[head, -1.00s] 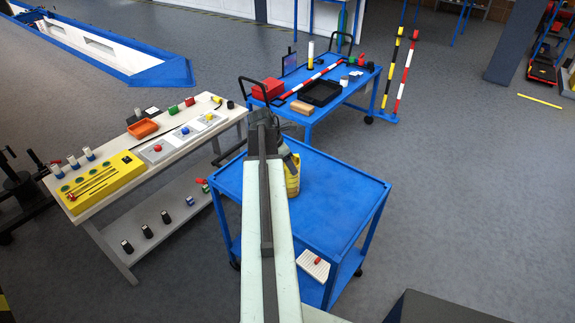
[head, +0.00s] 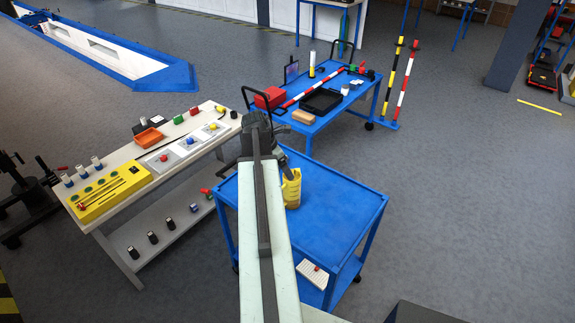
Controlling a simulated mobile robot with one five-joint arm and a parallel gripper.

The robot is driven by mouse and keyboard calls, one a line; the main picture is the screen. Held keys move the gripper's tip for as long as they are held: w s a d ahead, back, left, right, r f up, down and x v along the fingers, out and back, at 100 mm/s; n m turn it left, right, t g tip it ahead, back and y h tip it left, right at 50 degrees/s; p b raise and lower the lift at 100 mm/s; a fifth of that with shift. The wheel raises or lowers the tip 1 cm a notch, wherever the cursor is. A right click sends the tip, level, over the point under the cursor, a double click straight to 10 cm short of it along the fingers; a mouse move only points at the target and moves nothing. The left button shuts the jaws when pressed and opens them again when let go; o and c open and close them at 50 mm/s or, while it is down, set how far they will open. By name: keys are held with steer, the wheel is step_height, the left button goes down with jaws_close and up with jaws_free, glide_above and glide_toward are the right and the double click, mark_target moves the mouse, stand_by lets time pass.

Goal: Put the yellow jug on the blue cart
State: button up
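The yellow jug (head: 292,192) appears upright over the left part of the top shelf of the blue cart (head: 335,205). Its base seems to meet the shelf, but my arm hides its left side. My gripper (head: 286,170) is dark and sits at the top of the jug, largely hidden behind my forearm. The fingers overlap the jug's upper part. I cannot see whether they still grip it or stand apart.
A second blue cart (head: 350,112) behind holds a red box (head: 270,98), a black tray (head: 320,101) and a striped bar. A workbench (head: 160,178) with a yellow tool tray stands left. The blue cart's right half is bare. Floor at right is open.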

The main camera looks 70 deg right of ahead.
steer(key=p+v, duration=0.2)
steer(key=v, duration=0.2)
steer(key=shift+r, duration=0.15)
steer(key=w+a+f+m+t, duration=0.15)
steer(key=w+a+m, duration=0.25)
steer(key=w+a, duration=1.65)
steer(key=w+a+m+y, duration=0.1)
steer(key=w+a+m, duration=0.1)
steer(key=a, duration=1.7)
steer(key=w+a+m+t+y, duration=0.1)
steer(key=w+a+m+y, duration=0.1)
steer(key=a, duration=1.7)
steer(key=w+m, duration=0.1)
steer(key=m, duration=0.1)
steer(key=shift+m+y, duration=0.3)
steer(key=shift+f, duration=0.15)
